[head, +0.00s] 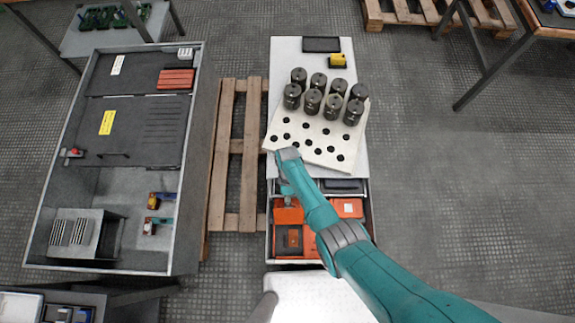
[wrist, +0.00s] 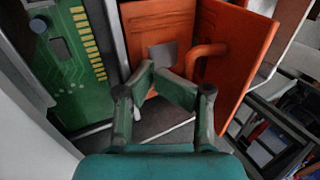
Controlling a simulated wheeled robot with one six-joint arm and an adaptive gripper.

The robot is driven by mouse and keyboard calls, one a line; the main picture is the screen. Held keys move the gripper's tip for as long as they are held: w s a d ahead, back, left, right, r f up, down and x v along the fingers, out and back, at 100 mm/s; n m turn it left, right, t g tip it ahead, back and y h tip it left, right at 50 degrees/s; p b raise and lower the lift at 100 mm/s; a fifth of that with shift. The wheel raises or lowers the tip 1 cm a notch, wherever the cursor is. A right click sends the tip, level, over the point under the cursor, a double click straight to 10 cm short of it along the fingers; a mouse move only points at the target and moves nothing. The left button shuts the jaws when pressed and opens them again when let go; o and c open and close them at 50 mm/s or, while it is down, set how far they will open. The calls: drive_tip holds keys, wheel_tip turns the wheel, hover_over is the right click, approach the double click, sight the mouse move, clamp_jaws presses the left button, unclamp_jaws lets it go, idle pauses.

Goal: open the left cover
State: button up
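An open drawer below the pale bench top holds orange panels. In the wrist view, two orange faces meet at an angle: a left one (wrist: 150,28) with a grey plate and a right one (wrist: 243,45). A curved orange handle (wrist: 206,54) stands between them. My gripper (wrist: 155,73) has its fingertips together just below the grey plate, left of the handle. Nothing shows between them. I cannot tell which face is the left cover.
A green circuit board (wrist: 66,50) lies left of the orange faces in the wrist view. Several black cylinders (head: 333,104) stand in a pale holed plate (head: 300,152) on the bench. A large grey cabinet (head: 190,200) and a wooden pallet (head: 235,150) are left.

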drive_tip(key=shift+v, duration=4)
drive_tip(key=shift+d, duration=0.1)
